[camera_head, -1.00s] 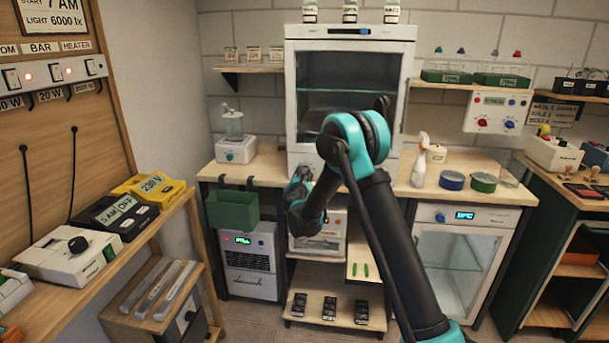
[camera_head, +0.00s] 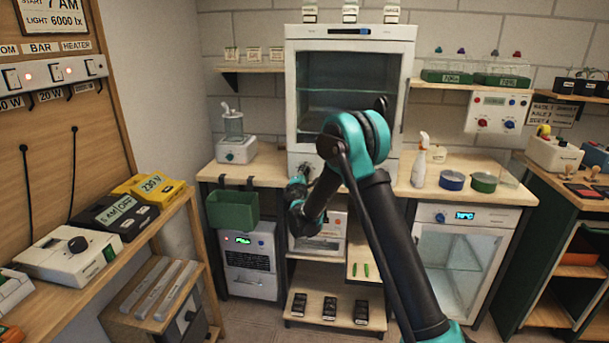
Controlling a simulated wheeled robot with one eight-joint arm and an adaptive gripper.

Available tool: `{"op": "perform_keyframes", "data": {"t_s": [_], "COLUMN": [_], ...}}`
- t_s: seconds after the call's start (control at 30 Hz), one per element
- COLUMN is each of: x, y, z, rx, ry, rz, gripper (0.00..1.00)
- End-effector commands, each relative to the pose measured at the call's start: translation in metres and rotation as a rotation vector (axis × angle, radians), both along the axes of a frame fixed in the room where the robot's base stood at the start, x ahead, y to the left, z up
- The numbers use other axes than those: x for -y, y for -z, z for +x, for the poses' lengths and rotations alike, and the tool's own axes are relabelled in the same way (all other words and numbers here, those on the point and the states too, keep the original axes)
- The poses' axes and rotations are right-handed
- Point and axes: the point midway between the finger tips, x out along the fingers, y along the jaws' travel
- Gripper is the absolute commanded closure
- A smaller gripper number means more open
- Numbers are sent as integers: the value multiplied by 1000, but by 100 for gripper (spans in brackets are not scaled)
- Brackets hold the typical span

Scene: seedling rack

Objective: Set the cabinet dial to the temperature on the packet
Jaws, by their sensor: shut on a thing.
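The tall white cabinet (camera_head: 408,95) with a glass door and a small blue display stands in the middle, on the bench. My gripper (camera_head: 306,174) is at the left of its lower front panel, small and partly hidden by my own wrist. It is shut on what looks like the cabinet dial, which is mostly covered, so its setting cannot be read. Small packets (camera_head: 231,54) stand on the left wall shelf, and dark packets (camera_head: 332,309) lie on the low shelf. Their print is too small to read.
My arm crosses in front of the bench. A green bin (camera_head: 232,210) hangs at the bench's left front. A spray bottle (camera_head: 420,160), a blue tub (camera_head: 452,180) and a green tub (camera_head: 484,182) stand at right. A low white cabinet (camera_head: 512,220) has a lit blue display.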

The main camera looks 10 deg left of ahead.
Motion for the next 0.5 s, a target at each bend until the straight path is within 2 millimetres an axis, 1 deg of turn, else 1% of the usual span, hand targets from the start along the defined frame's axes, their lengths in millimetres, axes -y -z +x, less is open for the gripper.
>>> {"op": "perform_keyframes", "data": {"t_s": [0.23,0.5], "x": [0,0], "y": [1,1], "z": [-1,-1], "rx": [2,2], "ry": [1,1], "rz": [69,84], "gripper": [98,98]}}
